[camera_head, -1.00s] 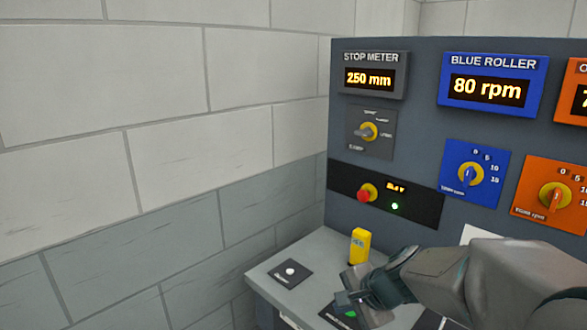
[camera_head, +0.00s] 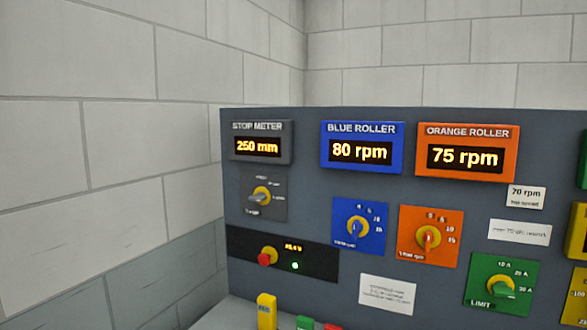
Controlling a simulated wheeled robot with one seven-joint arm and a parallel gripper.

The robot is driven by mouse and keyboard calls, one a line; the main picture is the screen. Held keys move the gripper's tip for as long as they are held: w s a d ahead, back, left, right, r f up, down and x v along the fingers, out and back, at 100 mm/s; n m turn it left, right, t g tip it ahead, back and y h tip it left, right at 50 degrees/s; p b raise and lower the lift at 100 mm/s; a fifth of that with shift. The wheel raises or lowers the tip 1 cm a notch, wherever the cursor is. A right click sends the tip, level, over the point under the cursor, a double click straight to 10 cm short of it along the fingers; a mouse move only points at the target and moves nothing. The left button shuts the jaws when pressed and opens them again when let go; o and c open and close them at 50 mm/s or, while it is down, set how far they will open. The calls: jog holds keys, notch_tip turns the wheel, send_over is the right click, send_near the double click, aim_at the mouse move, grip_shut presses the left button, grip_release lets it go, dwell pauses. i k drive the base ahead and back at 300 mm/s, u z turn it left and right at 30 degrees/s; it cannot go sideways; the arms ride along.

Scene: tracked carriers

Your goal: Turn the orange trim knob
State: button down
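The orange trim knob (camera_head: 428,239) sits on an orange plate in the middle of the panel, with a yellow ring and an orange pointer that stands roughly upright. Its scale marks run up and to the right. Above it, the orange roller display (camera_head: 466,155) reads 75 rpm. My gripper is not in this view now, so its state and its distance from the knob are hidden.
The blue knob (camera_head: 357,227) is just left of the orange one, under the blue roller display (camera_head: 361,148) reading 80 rpm. A red button (camera_head: 265,259), a green limit knob (camera_head: 504,288) and a yellow block (camera_head: 266,311) are nearby. A wall closes the left side.

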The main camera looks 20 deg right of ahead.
aim_at(428, 237)
jog(key=z, duration=1.35)
jog(key=k, duration=0.4)
jog(key=z, duration=0.65)
jog(key=i, duration=0.55)
jog(key=u, duration=0.5)
